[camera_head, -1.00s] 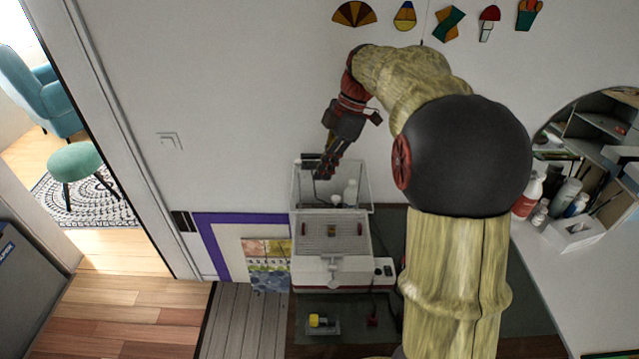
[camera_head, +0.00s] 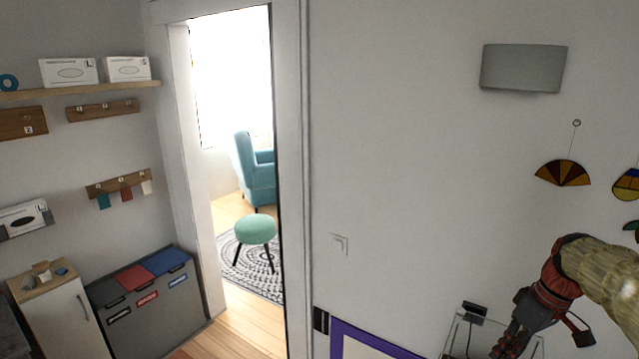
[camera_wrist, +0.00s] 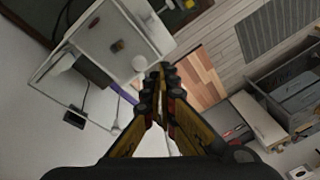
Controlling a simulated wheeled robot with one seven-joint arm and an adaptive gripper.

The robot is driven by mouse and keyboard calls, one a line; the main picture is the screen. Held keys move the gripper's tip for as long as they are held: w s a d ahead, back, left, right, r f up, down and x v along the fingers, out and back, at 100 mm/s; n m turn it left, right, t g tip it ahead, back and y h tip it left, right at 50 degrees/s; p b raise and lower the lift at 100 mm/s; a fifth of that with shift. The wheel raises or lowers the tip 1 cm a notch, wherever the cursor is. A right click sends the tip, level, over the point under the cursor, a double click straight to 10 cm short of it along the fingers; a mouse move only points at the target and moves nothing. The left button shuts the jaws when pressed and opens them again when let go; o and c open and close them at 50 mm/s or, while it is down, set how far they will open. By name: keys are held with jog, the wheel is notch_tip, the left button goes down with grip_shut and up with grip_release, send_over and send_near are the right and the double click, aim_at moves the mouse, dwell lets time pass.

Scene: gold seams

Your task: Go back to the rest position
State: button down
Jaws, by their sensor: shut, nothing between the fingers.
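My gripper shows in the wrist view (camera_wrist: 162,90), its two fingers brought together at the tips with nothing between them. In the head view my arm comes in from the right edge and points down and left. The gripper's tip is at the bottom edge there, in front of a clear-walled bin (camera_head: 462,335), and is partly cut off. In the wrist view a white machine (camera_wrist: 105,45) lies beyond the fingers, up and left of them, apart from them as far as I can tell.
A doorway opens onto a room with a green stool (camera_head: 255,230) and a blue armchair (camera_head: 258,178). A grey sorting bin (camera_head: 150,300) and a white cabinet (camera_head: 62,322) stand at the left. A purple-edged panel (camera_head: 340,338) leans at the wall. Wooden floor shows at the doorway.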

jog(key=s+a+f+m+t+h+b, duration=0.1)
jog(key=s+a+m+t+b, duration=0.3)
jog(key=s+a, duration=1.4)
jog(key=shift+s+a+f+t+h+b, duration=0.35)
jog(key=shift+a+h, duration=0.35)
jog(key=shift+a, duration=0.45)
